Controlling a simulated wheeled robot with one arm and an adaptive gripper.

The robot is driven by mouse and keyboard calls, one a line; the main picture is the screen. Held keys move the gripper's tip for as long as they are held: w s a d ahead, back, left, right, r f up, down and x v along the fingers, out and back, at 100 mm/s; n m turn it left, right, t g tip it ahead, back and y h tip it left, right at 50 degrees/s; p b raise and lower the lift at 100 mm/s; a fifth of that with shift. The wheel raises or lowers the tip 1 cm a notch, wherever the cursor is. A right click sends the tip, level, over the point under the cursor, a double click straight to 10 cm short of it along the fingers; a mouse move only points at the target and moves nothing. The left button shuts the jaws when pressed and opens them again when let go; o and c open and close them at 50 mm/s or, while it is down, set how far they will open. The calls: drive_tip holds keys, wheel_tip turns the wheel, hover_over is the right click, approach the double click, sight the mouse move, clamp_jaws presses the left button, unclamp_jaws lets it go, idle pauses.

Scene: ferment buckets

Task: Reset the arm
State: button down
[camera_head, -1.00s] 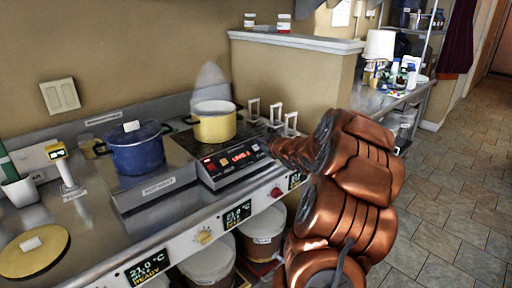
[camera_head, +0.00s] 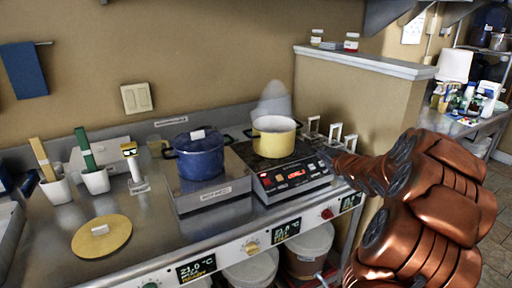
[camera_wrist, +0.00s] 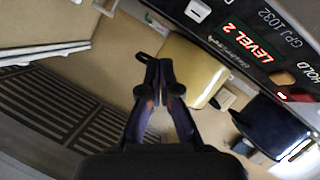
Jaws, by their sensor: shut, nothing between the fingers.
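My arm reaches in from the lower right of the head view. Its end, my gripper (camera_wrist: 158,68), is in the middle of the wrist view with its dark fingers together at the tips and nothing between them. In the head view the arm's far end lies near the right side of the hob (camera_head: 294,178), and the fingers are hard to make out there. The hob's panel, with lit red "LEVEL 2" text (camera_wrist: 253,40), fills the upper right of the wrist view.
A yellow pot (camera_head: 274,142) steams on the hob. A blue lidded pot (camera_head: 199,160) stands on a hot plate left of it. Lidded buckets (camera_head: 307,247) stand below the counter. Floor shows at right.

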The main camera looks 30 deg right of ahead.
drive_tip(key=s+a+f+m+g+p, duration=0.15)
drive_tip(key=s+a+g, duration=0.25)
drive_tip(key=a, duration=0.7)
drive_tip(key=s+a+m+g+b, duration=0.15)
drive_tip(key=s+a+g, duration=0.25)
drive_tip(key=a, duration=0.7)
drive_tip(key=s+a+f+g+y+p, duration=0.1)
drive_tip(key=s+a+g, duration=0.3)
drive_tip(key=s+a, duration=0.7)
drive_tip(key=s+a+f+m+g+y, duration=0.1)
drive_tip(key=s+a+g, duration=0.3)
drive_tip(key=s+a, duration=0.6)
drive_tip(key=s+y, duration=0.1)
drive_tip(key=s, duration=0.7)
drive_tip(key=shift+s+a+y+p, duration=0.15)
drive_tip(key=shift+a+y+p, duration=0.2)
drive_tip(key=shift+y+p, duration=0.05)
drive_tip(key=shift+d, duration=0.15)
